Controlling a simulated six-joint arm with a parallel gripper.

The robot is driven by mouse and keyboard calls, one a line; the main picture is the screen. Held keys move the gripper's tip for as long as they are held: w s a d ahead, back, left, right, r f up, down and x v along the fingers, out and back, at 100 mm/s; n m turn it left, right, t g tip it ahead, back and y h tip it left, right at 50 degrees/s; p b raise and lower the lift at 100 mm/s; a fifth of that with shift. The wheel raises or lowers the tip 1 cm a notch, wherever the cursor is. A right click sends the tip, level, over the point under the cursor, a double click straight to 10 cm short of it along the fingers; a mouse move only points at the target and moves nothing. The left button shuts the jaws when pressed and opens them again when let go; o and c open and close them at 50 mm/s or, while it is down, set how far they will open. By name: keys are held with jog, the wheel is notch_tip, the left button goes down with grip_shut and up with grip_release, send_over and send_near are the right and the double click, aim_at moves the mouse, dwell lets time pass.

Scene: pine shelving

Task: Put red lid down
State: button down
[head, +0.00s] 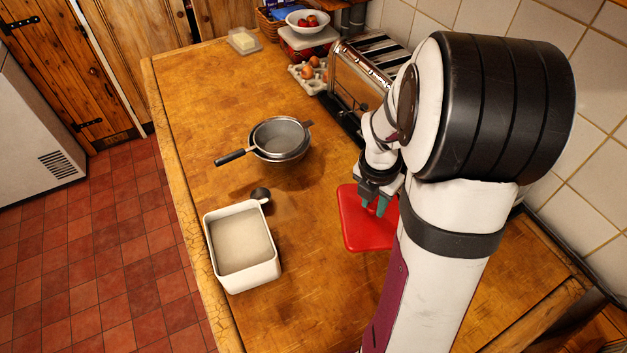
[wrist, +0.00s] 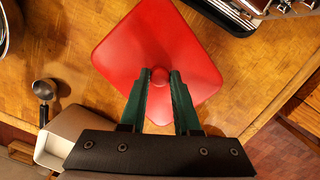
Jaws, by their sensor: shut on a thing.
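The red lid (head: 362,225) is a flat, rounded square at the right side of the wooden worktop, partly hidden by my arm in the head view. My gripper (head: 375,207) is above its middle. In the wrist view, the lid (wrist: 150,45) has a small red knob (wrist: 159,76) at its centre. My gripper's green fingers (wrist: 160,82) are shut on this knob from both sides. I cannot tell whether the lid touches the worktop or hangs just above it.
An open white container (head: 243,248) with pale contents stands at the worktop's left edge, a dark scoop (head: 260,195) beside it. A sieve on a bowl (head: 280,140) stands behind. A toaster (head: 358,75) and egg tray (head: 309,75) line the back right. Worktop between container and lid is clear.

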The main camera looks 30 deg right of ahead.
jog(key=w+a+f, duration=0.1)
jog(key=w, duration=0.1)
jog(key=w+a+f, duration=0.4)
jog(key=w, duration=0.1)
jog(key=shift+f, duration=0.1)
jog(key=f, duration=0.4)
jog(key=shift+w+a+f, duration=0.1)
jog(key=shift+w+a, duration=0.05)
jog(key=shift+a, duration=0.05)
jog(key=shift+f, duration=0.1)
jog(key=c, duration=0.6)
grip_release()
